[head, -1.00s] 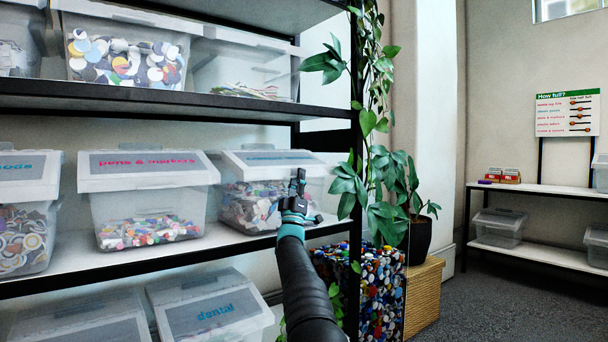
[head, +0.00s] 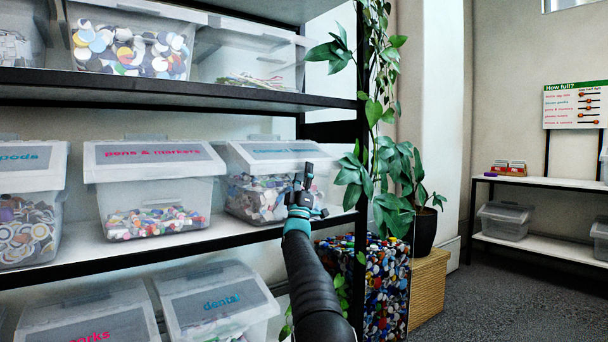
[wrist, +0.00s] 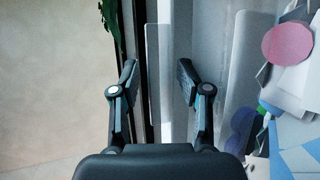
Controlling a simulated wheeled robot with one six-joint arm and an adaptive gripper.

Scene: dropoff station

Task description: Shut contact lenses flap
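The contact lenses bin (head: 250,199) is clear plastic, filled with mixed small pieces, at the right end of the middle shelf. Its white-edged flap (head: 285,148) with a grey label slopes over the top in the head view. Whether its front edge is fully down is unclear, as my gripper hides part of the right front. My gripper (head: 308,190) is in front of the bin's right side, with its fingers apart. In the wrist view, my gripper (wrist: 158,72) is open, with a pale strip showing between the fingers and bin contents (wrist: 288,45) to the right.
The pens & markers bin (head: 160,195) stands to the left on the same shelf (head: 140,247). A black shelf post (head: 363,130) and a leafy plant (head: 385,190) are close on the right. The dental bin (head: 220,305) is below, and another shelf (head: 170,86) is above.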

